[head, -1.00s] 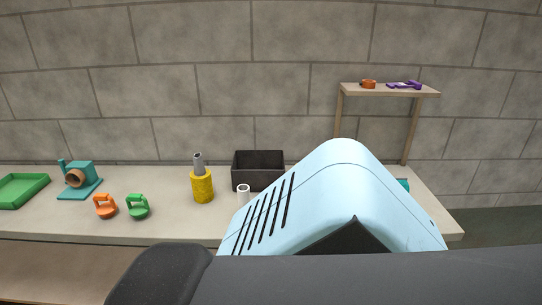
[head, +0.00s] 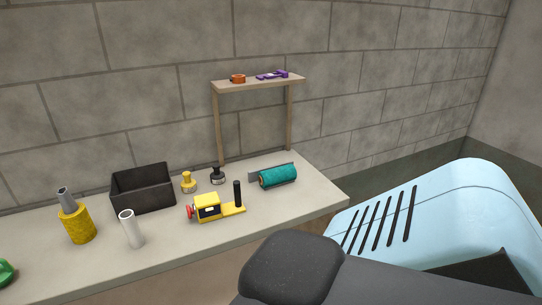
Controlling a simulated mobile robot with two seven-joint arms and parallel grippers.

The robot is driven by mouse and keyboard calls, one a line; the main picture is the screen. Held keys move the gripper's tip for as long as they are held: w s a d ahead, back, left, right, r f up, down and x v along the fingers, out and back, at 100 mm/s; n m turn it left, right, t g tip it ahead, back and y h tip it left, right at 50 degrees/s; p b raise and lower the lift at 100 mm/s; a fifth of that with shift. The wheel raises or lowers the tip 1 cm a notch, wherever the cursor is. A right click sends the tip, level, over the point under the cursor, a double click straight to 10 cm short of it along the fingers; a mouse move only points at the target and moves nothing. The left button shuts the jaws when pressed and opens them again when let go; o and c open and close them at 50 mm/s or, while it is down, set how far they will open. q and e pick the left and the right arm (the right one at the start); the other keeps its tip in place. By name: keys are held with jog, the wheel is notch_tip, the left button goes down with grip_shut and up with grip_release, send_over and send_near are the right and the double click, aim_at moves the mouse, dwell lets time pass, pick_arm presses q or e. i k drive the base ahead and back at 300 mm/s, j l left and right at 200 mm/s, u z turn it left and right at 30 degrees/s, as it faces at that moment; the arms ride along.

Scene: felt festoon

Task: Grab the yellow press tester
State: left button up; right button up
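A yellow boxy device (head: 208,207) with a pale label, a red knob on its left end and a black upright post on a flat yellow foot at its right sits on the bench; it looks like the press tester. It stands upright near the bench's middle right, with nothing touching it that I can see. A smaller yellow knobbed piece (head: 188,183) stands behind it. Neither of my grippers is in the head view, so their state is hidden.
The bench (head: 285,209) also holds a black bin (head: 143,189), a yellow cylinder holding a grey rod (head: 77,224), a white tube (head: 131,229), a black knobbed piece (head: 217,176) and a teal roll (head: 277,176). A raised wooden shelf (head: 258,84) stands behind. Bare bench lies right of the device.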

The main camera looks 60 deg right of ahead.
aim_at(208, 208)
jog(key=z, duration=1.45)
jog(key=i+l+u, duration=0.15)
jog(key=l, duration=0.35)
jog(key=i+l+u, duration=0.1)
jog(key=l, duration=0.4)
jog(key=i+l+u, duration=0.15)
jog(key=l, duration=0.4)
jog(key=k, duration=0.05)
